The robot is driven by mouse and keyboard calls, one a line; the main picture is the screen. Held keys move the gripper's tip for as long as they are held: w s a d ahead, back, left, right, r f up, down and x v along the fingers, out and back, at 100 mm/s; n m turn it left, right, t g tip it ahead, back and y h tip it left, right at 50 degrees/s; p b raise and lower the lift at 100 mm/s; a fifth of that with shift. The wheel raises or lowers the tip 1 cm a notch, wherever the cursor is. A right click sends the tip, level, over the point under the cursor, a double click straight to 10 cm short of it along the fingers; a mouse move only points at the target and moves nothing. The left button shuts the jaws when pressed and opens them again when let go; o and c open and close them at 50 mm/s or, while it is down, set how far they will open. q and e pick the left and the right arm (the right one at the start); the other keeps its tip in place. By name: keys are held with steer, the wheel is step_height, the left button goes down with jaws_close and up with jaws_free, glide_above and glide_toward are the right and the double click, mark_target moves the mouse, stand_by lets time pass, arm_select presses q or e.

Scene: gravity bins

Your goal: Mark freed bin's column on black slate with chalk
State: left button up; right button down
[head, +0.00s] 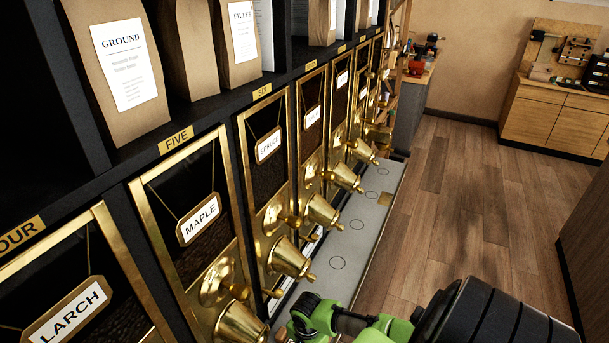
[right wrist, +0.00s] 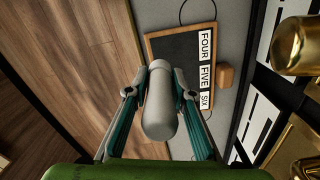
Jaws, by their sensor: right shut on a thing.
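My right gripper (right wrist: 162,82) is shut on a pale grey-white, round-ended stick of chalk (right wrist: 160,115). In the right wrist view the black slate (right wrist: 174,56) lies beyond the chalk on the grey counter. It has a wooden frame and white labels FOUR, FIVE and SIX along one side; the gripper and chalk overlap its edge in the picture. I cannot tell whether the chalk touches it. The visible slate face is plain black. In the head view the LARCH bin (head: 66,310), MAPLE bin (head: 199,220) and SPRUCE bin (head: 268,147) hang under plates FOUR, FIVE and SIX. My left gripper is out of view.
A small wooden block (right wrist: 224,76) sits beside the slate. Brass spouts (head: 290,260) jut out over the narrow grey counter (head: 352,228), which bears several drawn circles. Paper bags (head: 125,65) stand on the shelf above. Open wooden floor (head: 468,190) lies to the right.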

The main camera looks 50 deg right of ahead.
steer(key=shift+s+r, duration=0.15)
steer(key=shift+r, duration=0.05)
steer(key=shift+p, duration=0.6)
step_height(320, 180, down, 6)
steer(key=b, duration=0.4)
steer(key=shift+r, duration=0.15)
steer(key=shift+f, duration=0.3)
steer(key=shift+w+r, duration=0.15)
steer(key=shift+w, duration=0.05)
steer(key=shift+a, duration=0.1)
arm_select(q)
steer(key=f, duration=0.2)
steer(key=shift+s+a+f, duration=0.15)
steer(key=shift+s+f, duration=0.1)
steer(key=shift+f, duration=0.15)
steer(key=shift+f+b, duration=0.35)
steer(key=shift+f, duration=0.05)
arm_select(e)
steer(key=shift+f, duration=0.7)
